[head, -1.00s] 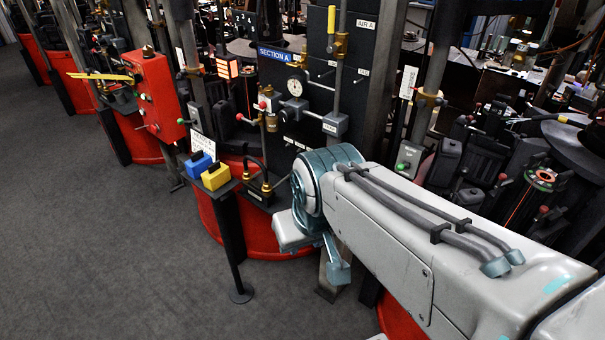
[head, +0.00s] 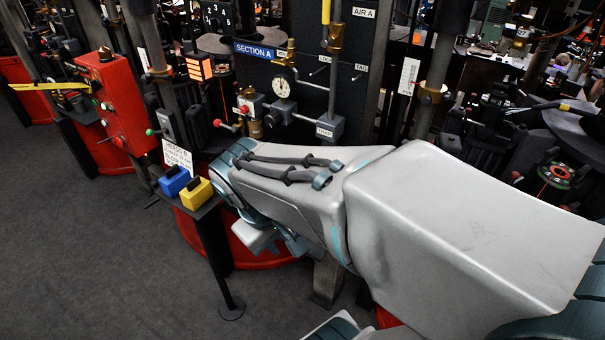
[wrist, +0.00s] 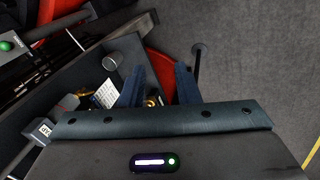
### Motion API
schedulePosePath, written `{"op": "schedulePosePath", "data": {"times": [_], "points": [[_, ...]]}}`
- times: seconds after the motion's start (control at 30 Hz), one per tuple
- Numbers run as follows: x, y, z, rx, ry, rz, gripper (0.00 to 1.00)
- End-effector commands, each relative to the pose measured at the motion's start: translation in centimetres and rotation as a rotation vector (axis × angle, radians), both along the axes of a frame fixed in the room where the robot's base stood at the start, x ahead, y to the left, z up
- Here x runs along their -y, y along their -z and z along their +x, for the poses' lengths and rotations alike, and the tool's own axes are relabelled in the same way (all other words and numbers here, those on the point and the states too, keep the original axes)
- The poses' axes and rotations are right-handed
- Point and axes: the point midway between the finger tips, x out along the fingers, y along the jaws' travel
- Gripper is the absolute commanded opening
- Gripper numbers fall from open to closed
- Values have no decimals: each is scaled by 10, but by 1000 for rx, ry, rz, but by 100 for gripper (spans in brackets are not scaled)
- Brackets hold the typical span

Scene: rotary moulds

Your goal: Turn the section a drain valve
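The Section A panel carries a blue label (head: 262,50), a round gauge (head: 282,86) and pipework with brass fittings. A red-knobbed lever (head: 230,126) sticks out left below the gauge. No drain label is readable, so I cannot tell which fitting is the drain valve. My arm covers the lower fittings in the head view, and my gripper's fingertips are hidden there. In the wrist view my gripper (wrist: 159,88) shows two dark blue fingers standing apart. A small brass piece (wrist: 150,101) shows between them, apparently beyond; contact cannot be judged.
Blue (head: 175,180) and yellow (head: 197,193) blocks sit on a post-mounted stand left of my arm. A white sign (head: 178,157) stands behind them. A red control box (head: 117,100) is farther left. Open grey floor (head: 90,240) lies at lower left.

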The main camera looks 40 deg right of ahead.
Motion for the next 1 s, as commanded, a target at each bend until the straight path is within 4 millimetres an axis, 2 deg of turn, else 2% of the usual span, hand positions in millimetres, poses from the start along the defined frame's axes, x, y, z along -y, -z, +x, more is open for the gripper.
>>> {"op": "schedulePosePath", "data": {"times": [0.03,0.1,0.27,0.43,0.57,0.7,0.83,1.0], "points": [[14,27,-1,-83,-36,-84,29],[36,45,-2,-183,-92,-215,29],[81,72,10,-388,-235,-520,29],[115,93,44,-550,-418,-849,29],[124,108,81,-619,-575,-1081,29],[120,124,118,-641,-724,-1273,29],[113,134,139,-636,-813,-1379,29],[112,138,151,-629,-857,-1427,29]]}}
